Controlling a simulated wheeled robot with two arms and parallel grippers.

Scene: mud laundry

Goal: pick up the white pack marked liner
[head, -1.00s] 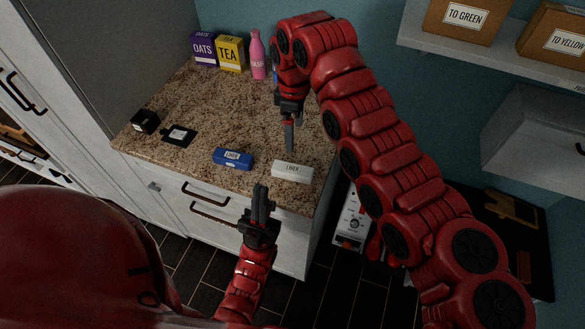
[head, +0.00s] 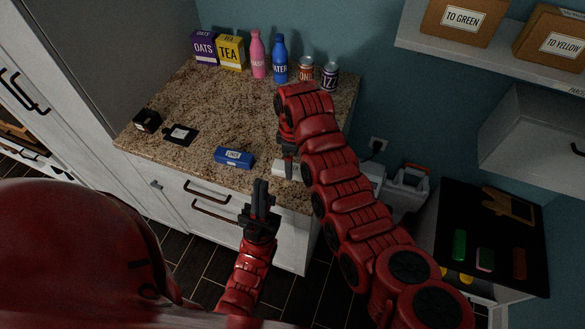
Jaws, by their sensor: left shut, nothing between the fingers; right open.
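The white pack marked liner (head: 279,167) lies near the front edge of the granite counter, right of the blue pack. My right arm and gripper hide much of it, and its label is not readable now. My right gripper (head: 289,168) is open and points down at the white pack, its fingers overlapping it in the picture. I cannot tell whether they touch it or stand around it. My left gripper (head: 260,192) is shut and empty, pointing up in front of the counter's drawers.
A blue pack (head: 234,158) lies left of the white pack. A black box (head: 147,121) and a black flat item (head: 180,134) lie on the left. Boxes, bottles and cans, including the blue water bottle (head: 280,58), line the back. The counter's middle is clear.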

